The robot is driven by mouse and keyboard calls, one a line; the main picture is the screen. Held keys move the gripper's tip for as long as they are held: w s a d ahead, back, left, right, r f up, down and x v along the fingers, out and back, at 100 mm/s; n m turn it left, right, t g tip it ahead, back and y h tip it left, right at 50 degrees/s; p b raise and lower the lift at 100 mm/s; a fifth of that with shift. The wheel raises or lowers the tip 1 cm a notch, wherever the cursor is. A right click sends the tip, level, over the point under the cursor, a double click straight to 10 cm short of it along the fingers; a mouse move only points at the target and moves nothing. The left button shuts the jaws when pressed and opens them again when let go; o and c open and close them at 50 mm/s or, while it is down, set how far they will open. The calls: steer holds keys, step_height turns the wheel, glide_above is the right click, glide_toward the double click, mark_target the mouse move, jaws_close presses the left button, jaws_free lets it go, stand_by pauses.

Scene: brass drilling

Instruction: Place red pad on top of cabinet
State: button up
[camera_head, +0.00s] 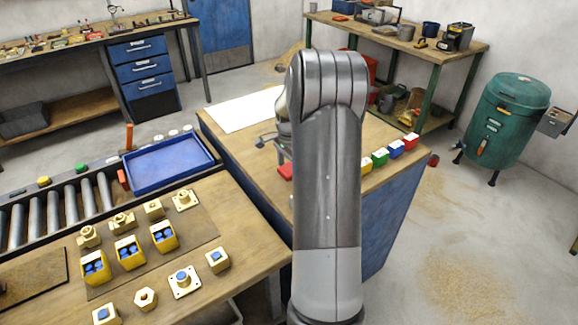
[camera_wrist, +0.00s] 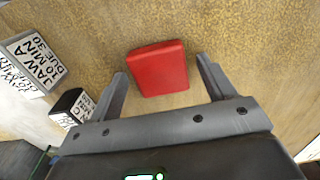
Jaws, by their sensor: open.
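The red pad (camera_wrist: 158,68) lies flat on the wooden top in the wrist view. In the head view a small part of what looks like it (camera_head: 286,172) shows left of my arm. My gripper (camera_wrist: 161,72) is open, with one finger on each side of the pad and visible gaps between. The pad seems to rest on the surface, not held. In the head view my arm hides most of my gripper. The blue-sided cabinet (camera_head: 388,224) with a wooden top stands in the middle. A blue drawer unit (camera_head: 140,66) stands under the back-left bench.
Yellow, green, blue and red blocks (camera_head: 411,141) line the cabinet's right edge. Labelled blocks (camera_wrist: 38,62) lie left of my gripper in the wrist view. A blue tray (camera_head: 168,165) and brass parts fill the left bench. A white sheet (camera_head: 245,110) lies on the cabinet's back left.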

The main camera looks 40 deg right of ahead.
step_height(320, 180, up, 12)
steer(key=s+a+r+n+t, duration=0.1)
steer(key=s+a+r+n, duration=0.2)
steer(key=a+r, duration=0.4)
steer(key=s+a+r+n+t+h, duration=0.15)
steer(key=s+a+r+n, duration=0.25)
steer(key=s+a+n, duration=0.5)
steer(key=s+a+f+n+t+y, duration=0.1)
steer(key=s+a+n, duration=0.5)
steer(key=s+a, duration=0.7)
steer(key=shift+s+f+t, duration=0.7)
steer(key=shift+s+t, duration=0.3)
steer(key=shift+t, duration=0.05)
